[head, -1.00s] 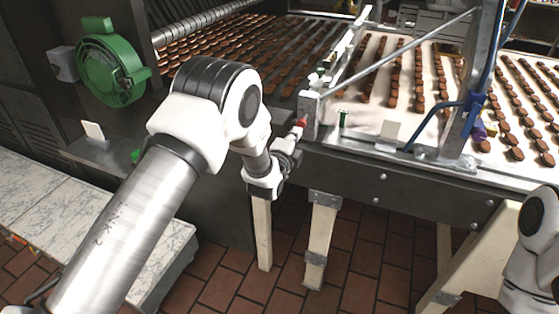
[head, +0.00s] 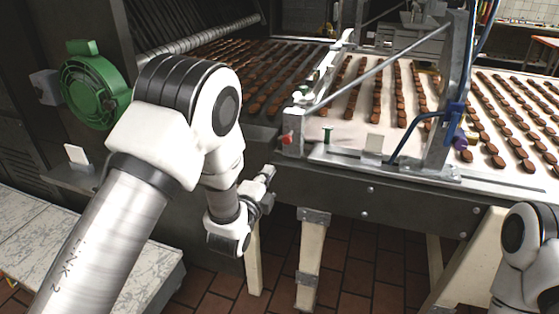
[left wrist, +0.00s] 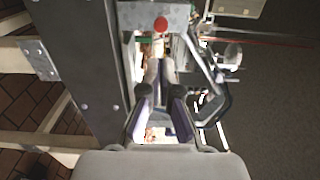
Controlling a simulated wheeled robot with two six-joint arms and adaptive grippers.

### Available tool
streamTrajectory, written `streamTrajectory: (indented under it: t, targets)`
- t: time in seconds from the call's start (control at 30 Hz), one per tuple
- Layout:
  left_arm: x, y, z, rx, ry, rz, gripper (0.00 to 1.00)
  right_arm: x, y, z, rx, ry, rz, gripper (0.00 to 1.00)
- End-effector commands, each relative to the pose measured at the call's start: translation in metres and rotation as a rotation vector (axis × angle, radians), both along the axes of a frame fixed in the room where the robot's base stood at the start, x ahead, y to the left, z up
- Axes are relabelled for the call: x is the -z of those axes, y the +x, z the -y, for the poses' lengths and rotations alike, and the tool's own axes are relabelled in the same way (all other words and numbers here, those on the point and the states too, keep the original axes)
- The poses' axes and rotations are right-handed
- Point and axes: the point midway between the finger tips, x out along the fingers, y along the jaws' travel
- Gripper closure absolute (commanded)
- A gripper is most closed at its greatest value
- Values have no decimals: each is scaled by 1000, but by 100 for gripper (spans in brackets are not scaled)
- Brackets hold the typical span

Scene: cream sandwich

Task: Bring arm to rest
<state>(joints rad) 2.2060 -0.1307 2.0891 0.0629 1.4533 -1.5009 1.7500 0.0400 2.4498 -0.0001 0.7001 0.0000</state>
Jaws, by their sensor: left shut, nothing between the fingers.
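My left arm (head: 115,215) comes in from the left, bent at its white and black elbow joint. My left gripper (head: 268,172) is in front of the conveyor's dark side frame, a little below and left of a red knob (head: 287,138). In the left wrist view its fingers (left wrist: 159,62) are close together and empty, pointing toward the red knob (left wrist: 161,24). A gap shows between gripper and knob in the head view. Part of my right arm (head: 525,250) shows at the lower right; its gripper is out of view.
The conveyor (head: 400,195) carries rows of brown cookies behind a metal frame with a diagonal bar. A green round housing (head: 95,92) stands at the left. A marble-topped bench (head: 30,240) is at the lower left. Pale legs (head: 308,262) stand on the tiled floor below.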

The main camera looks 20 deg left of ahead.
Motion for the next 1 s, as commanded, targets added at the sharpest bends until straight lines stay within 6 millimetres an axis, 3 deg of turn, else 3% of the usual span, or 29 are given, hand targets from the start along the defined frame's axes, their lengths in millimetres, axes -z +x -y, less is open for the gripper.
streamTrajectory:
  t: [0.13, 0.17, 0.27, 0.37, 0.4, 0.47, 0.5, 0.57, 0.63, 0.7, 0.8, 0.9, 1.0]
  targets:
    - [11, -2, -1, -1, -1, -19, 100, 0, 0, 0, 0, 0, 0, 60]
    - [20, -4, -2, -4, -2, -35, 100, 0, 0, 0, 0, 0, 0, 60]
    - [72, -21, -13, -25, -14, -132, 100, 0, 0, 0, 0, 0, 0, 60]
    - [143, -62, -27, -56, -41, -317, 100, 0, 0, 0, 0, 0, 0, 60]
    - [173, -84, -33, -77, -84, -413, 100, 0, 0, 0, 0, 0, 0, 60]
    - [213, -120, -39, -122, -175, -561, 100, 0, 0, 0, 0, 0, 0, 60]
    - [238, -148, -43, -165, -253, -662, 100, 0, 0, 0, 0, 0, 0, 60]
    - [270, -192, -47, -250, -381, -817, 100, 0, 0, 0, 0, 0, 0, 60]
    - [299, -250, -50, -397, -552, -992, 100, 0, 0, 0, 0, 0, 0, 60]
    - [317, -310, -51, -605, -744, -1153, 100, 0, 0, 0, 0, 0, 0, 60]
    - [319, -369, -48, -937, -989, -1268, 100, 0, 0, 0, 0, 0, 0, 60]
    - [318, -393, -46, -1167, -1135, -1271, 100, 0, 0, 0, 0, 0, 0, 60]
    - [318, -397, -46, -1264, -1207, -1240, 100, 0, 0, 0, 0, 0, 0, 60]
